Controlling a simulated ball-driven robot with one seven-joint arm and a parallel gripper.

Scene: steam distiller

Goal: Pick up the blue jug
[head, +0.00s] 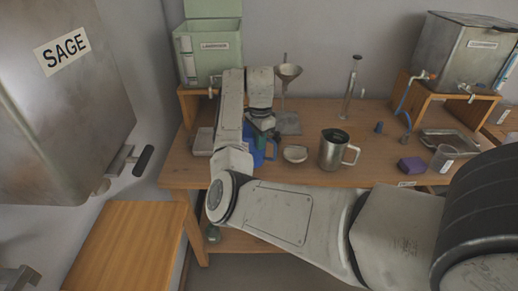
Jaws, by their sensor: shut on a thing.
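The blue jug (258,156) stands near the left end of the wooden table, mostly hidden behind my arm. A strip of its side and a blue handle on its right show. My gripper (264,132) points down at the top of the jug and is shut on it. The fingertips are largely hidden by the wrist, so which part of the jug they hold is hard to see. I cannot tell whether the jug's base touches the table.
A small bowl (295,153) and a steel mug (335,149) stand just right of the jug. A funnel stand (287,74) rises behind. A pale green tank (209,52) stands on a riser at the back left. A purple block (412,165) lies farther right.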

